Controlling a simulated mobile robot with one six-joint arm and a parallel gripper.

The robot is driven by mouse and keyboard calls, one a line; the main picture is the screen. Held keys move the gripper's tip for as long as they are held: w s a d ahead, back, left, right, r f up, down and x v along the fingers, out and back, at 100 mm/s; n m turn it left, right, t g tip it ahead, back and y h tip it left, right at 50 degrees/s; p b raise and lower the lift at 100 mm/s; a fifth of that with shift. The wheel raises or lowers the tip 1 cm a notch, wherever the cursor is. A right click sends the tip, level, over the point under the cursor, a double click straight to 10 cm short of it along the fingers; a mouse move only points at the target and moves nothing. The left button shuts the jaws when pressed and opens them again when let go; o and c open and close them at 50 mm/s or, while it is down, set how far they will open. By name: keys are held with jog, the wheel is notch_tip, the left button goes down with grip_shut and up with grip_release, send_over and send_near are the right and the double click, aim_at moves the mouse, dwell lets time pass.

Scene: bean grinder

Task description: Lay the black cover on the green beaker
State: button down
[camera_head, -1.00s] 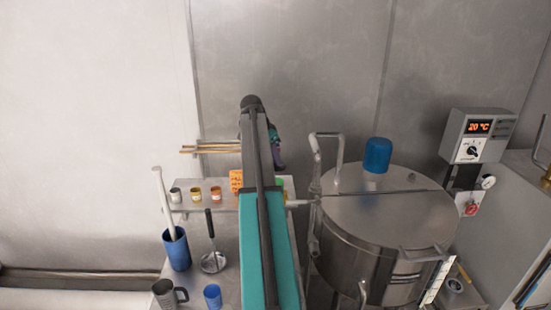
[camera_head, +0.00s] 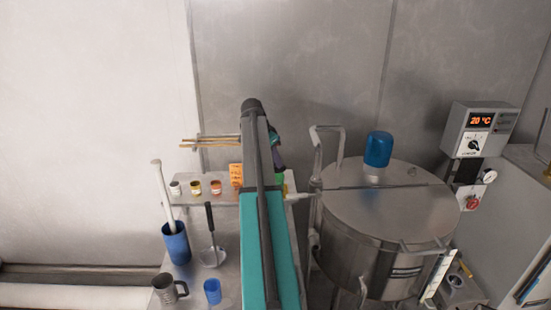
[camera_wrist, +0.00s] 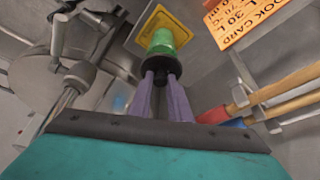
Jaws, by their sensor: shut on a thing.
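My gripper (camera_wrist: 165,88) has two purple fingers and is shut on the black cover (camera_wrist: 158,66). The cover shows as a dark round disc at the fingertips in the wrist view. The green beaker (camera_wrist: 161,41) is right behind the cover in that view, and the cover overlaps its near end. I cannot tell whether cover and beaker touch. In the head view, only a green sliver of the beaker (camera_head: 281,182) shows at the right edge of my arm. A bit of my gripper (camera_head: 279,158) shows above it, and the cover is hidden there.
A yellow square (camera_wrist: 165,25) lies around the beaker. An orange card (camera_head: 236,174) and several small jars (camera_head: 195,187) stand left on the shelf. A steel kettle (camera_head: 385,215) with a pipe is close on the right. Wooden-handled tools (camera_wrist: 285,92) are at the wrist view's right.

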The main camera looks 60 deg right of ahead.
aim_at(275, 166)
jog(key=shift+f+b, duration=0.4)
jog(key=shift+f, duration=0.85)
jog(key=shift+f, duration=0.35)
jog(key=c, duration=1.6)
grip_release()
jog(key=shift+o, duration=0.2)
jog(key=shift+r, duration=0.1)
jog(key=b+v, duration=0.5)
jog(key=v, duration=0.8)
jog(key=shift+w+r, duration=0.15)
jog(key=shift+r, duration=0.2)
jog(key=shift+a, duration=0.15)
